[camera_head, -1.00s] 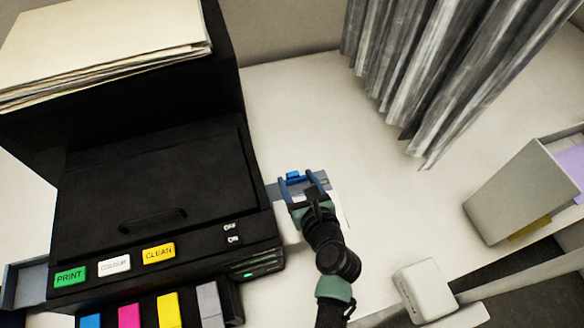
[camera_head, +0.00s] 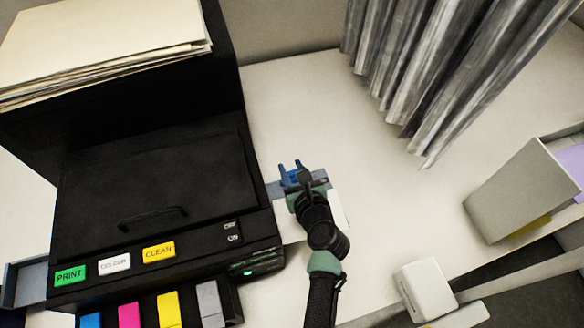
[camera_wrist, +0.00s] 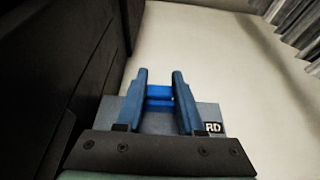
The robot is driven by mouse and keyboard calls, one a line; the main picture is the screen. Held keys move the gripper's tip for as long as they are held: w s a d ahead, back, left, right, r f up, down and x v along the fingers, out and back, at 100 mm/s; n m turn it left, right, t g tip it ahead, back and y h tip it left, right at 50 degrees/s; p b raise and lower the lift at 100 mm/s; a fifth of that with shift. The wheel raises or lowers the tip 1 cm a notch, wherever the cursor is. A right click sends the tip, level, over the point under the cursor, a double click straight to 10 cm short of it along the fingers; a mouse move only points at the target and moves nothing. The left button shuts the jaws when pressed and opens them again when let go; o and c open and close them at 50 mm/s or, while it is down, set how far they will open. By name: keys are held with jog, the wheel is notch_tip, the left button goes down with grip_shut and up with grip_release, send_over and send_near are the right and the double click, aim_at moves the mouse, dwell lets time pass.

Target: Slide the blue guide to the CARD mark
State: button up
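The blue guide (camera_wrist: 159,93) sits on a grey-blue tray (camera_head: 318,180) at the printer's right side. In the wrist view it fills the gap between the two blue fingers of my gripper (camera_wrist: 160,82). My gripper also shows in the head view (camera_head: 291,167), over the tray. Its fingers are closed in on the guide from both sides, one left and one right; they hide the guide's ends. A dark label (camera_wrist: 213,128) reading "RD" shows on the tray to the right of the right finger, the rest of its word hidden.
The black printer (camera_head: 160,190) stands close on the left, with PRINT, COLOUR and CLEAN buttons along its front. A grey curtain (camera_head: 440,70) hangs at the back right. A grey bin (camera_head: 510,190) stands at right. The white table (camera_head: 320,100) behind the tray is clear.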

grip_shut()
dwell(0.9)
